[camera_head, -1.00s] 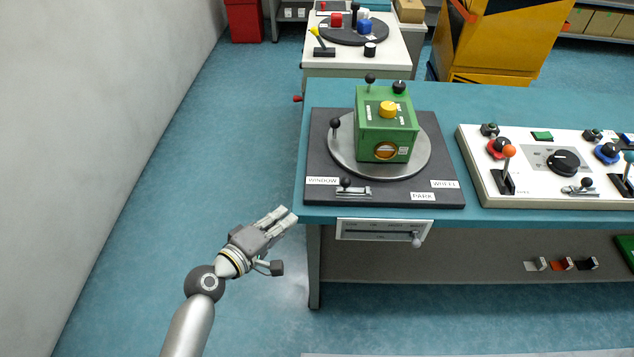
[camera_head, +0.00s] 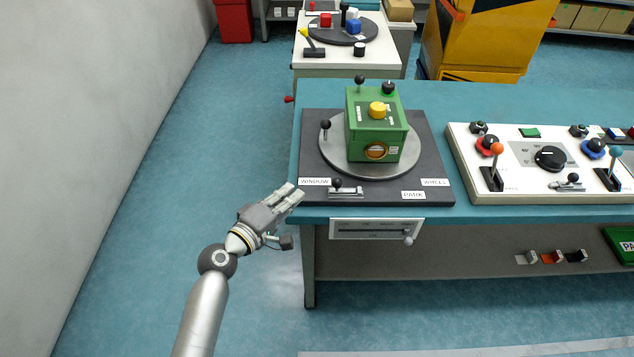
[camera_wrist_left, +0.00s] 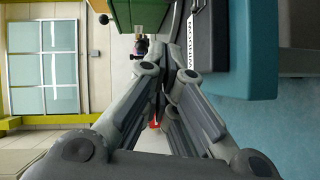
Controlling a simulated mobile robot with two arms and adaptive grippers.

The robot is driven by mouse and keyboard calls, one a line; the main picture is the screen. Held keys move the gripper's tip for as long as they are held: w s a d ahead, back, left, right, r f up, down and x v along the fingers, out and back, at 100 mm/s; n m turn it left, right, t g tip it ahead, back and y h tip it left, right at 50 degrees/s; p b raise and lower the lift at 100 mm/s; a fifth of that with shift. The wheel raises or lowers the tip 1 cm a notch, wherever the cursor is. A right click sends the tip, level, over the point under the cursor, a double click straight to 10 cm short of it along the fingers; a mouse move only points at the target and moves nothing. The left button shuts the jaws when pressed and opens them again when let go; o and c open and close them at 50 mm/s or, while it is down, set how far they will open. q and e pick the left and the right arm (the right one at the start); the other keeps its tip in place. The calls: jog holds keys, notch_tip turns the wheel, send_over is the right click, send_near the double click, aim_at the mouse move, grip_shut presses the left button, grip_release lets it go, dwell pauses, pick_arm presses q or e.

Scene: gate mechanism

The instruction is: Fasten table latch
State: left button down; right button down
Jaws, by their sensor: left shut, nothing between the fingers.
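The table latch (camera_head: 346,190) is a small silver slide bolt with a black knob. It lies at the front left of the dark board (camera_head: 435,165), beside the "WINDOW" label (camera_head: 314,182). My left gripper (camera_head: 296,193) is shut and empty, left of the latch and apart from it in the picture. Its fingertips overlap the table's left front corner; their height above it is hard to tell. In the left wrist view, the closed fingers (camera_wrist_left: 170,75) point toward the board's edge. A small dark knob shows beyond them, perhaps the latch's. My right gripper is out of view.
A green box (camera_head: 376,135) with a yellow button stands on a grey disc (camera_head: 335,157) behind the latch. A slider panel (camera_head: 376,229) hangs on the table's front. A white control panel (camera_head: 525,190) stands to the right. Floor left of the table is clear.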

aim_at(336, 186)
pick_arm(q)
jog(key=x, duration=0.4)
jog(key=shift+w+d, duration=0.2)
jog(key=shift+w, duration=0.05)
jog(key=d, duration=0.2)
jog(key=d+p, duration=0.1)
jog(key=shift+w+d+f, duration=0.3)
jog(key=shift+f, duration=0.15)
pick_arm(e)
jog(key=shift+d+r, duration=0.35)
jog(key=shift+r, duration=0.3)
pick_arm(q)
jog(key=shift+d, duration=0.15)
